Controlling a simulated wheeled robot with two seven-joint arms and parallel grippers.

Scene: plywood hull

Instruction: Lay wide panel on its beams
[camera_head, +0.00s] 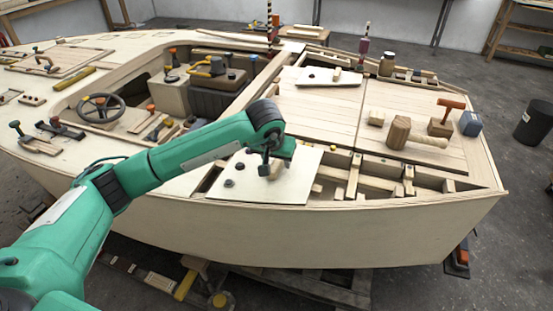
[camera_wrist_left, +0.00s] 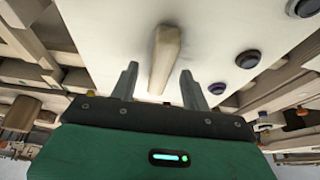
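The wide panel (camera_head: 296,187) is a pale flat board with dark round discs and a wooden bar handle (camera_wrist_left: 165,58). It lies over the left part of the framed opening at the near side of the deck. Bare beams (camera_head: 354,176) show to its right; those under it are hidden. I cannot tell whether it sits flat on them. My left gripper (camera_head: 268,168) is over the panel at its handle. In the left wrist view its two fingers (camera_wrist_left: 158,72) are apart, one on each side of the handle, with gaps visible. My right gripper is out of view.
A smaller panel (camera_head: 316,76) lies farther back. A steering wheel (camera_head: 101,107) and seats are at left. The near hull edge is below my arm.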

